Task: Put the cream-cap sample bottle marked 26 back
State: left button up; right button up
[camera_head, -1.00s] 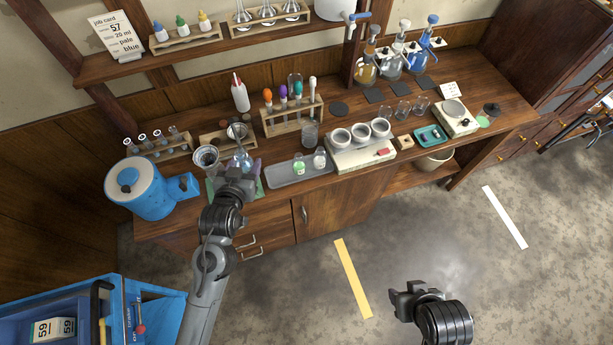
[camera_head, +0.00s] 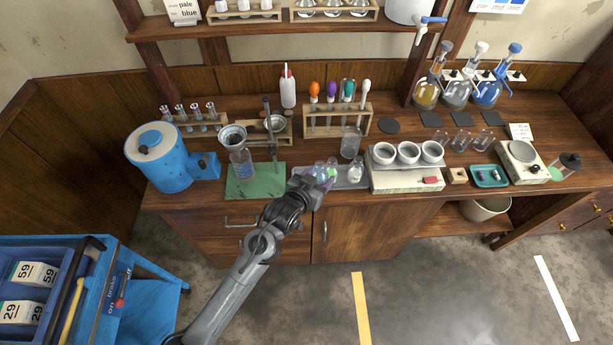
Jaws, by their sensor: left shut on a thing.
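My left gripper (camera_head: 314,180) is at the front of the grey tray (camera_head: 345,184), above its left part. It is shut on a small sample bottle (camera_head: 319,168), which the fingers partly hide. A bottle with a pale cap and greenish contents (camera_head: 332,165) shows right beside it, close to the fingers. Another pale-capped bottle (camera_head: 356,171) stands upright on the tray further right. The number 26 cannot be read on any bottle, and the cap colours are hard to tell. Whether the held bottle touches the tray is hidden. My right gripper is not in view.
A green mat (camera_head: 262,184) lies left of the tray, with a flask (camera_head: 241,165) and funnel (camera_head: 232,137) at its back. A glass beaker (camera_head: 350,142) stands behind the tray. A white block with three bowls (camera_head: 405,181) stands right. A blue machine (camera_head: 166,165) is far left.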

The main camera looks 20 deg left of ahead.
pick_arm(q)
jog(key=w+a+f, duration=0.2)
jog(key=w+a, duration=0.1)
jog(key=w+a+f, duration=0.3)
jog(key=shift+b, duration=0.35)
jog(key=shift+f, duration=2.05)
jog(key=shift+f+b, duration=0.15)
jog(key=shift+b, duration=0.15)
jog(key=o, duration=0.8)
jog(key=shift+o, duration=0.2)
